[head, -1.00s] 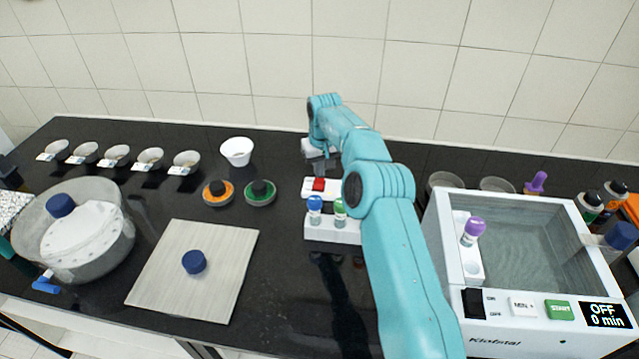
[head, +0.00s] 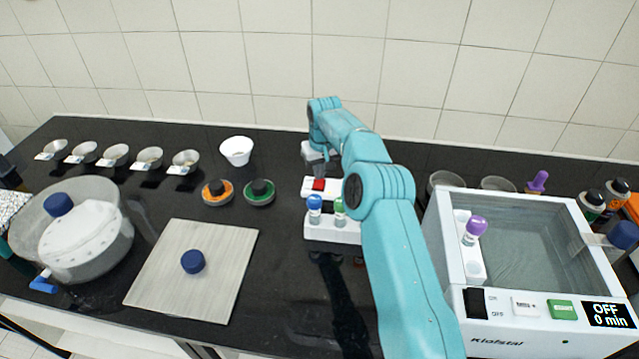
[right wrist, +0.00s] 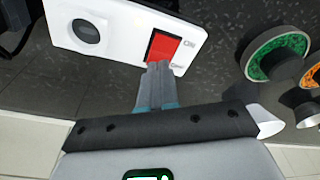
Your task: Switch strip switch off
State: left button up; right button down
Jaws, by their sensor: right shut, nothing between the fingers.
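The power strip (head: 308,190) is a white block on the black bench, with a red rocker switch (head: 319,184). In the right wrist view the strip (right wrist: 118,38) has a dark round socket and the red switch (right wrist: 163,47), with small lettering beside it. My right gripper (head: 319,176) is shut and empty, pointing down at the switch. In the right wrist view its fingertips (right wrist: 158,67) overlap the switch's near end, beside the lower label. I cannot tell whether they touch it, or which way the rocker is tilted. My left gripper is not in view.
A white rack (head: 330,231) with capped vials stands just in front of the strip. Orange (head: 217,193) and green (head: 260,193) round pieces lie to its left. A water bath (head: 500,320) stands right of my arm. Bare bench lies between the board (head: 165,290) and the rack.

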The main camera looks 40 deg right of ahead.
jog(key=shift+s+f+b, duration=0.1)
jog(key=shift+f+b, duration=0.3)
jog(key=shift+f, duration=0.35)
dwell(0.3)
jog(key=shift+r+p, duration=0.95)
jog(key=shift+p, duration=0.1)
notch_tip(320, 180, up, 2)
jog(key=shift+r+p, duration=0.25)
jog(key=shift+p, duration=0.8)
notch_tip(320, 180, up, 2)
jog(key=shift+r+p, duration=0.1)
jog(key=shift+p, duration=1)
jog(key=shift+r+p, duration=0.3)
jog(key=shift+r, duration=0.05)
jog(key=shift+f, duration=0.2)
jog(key=shift+r, duration=0.1)
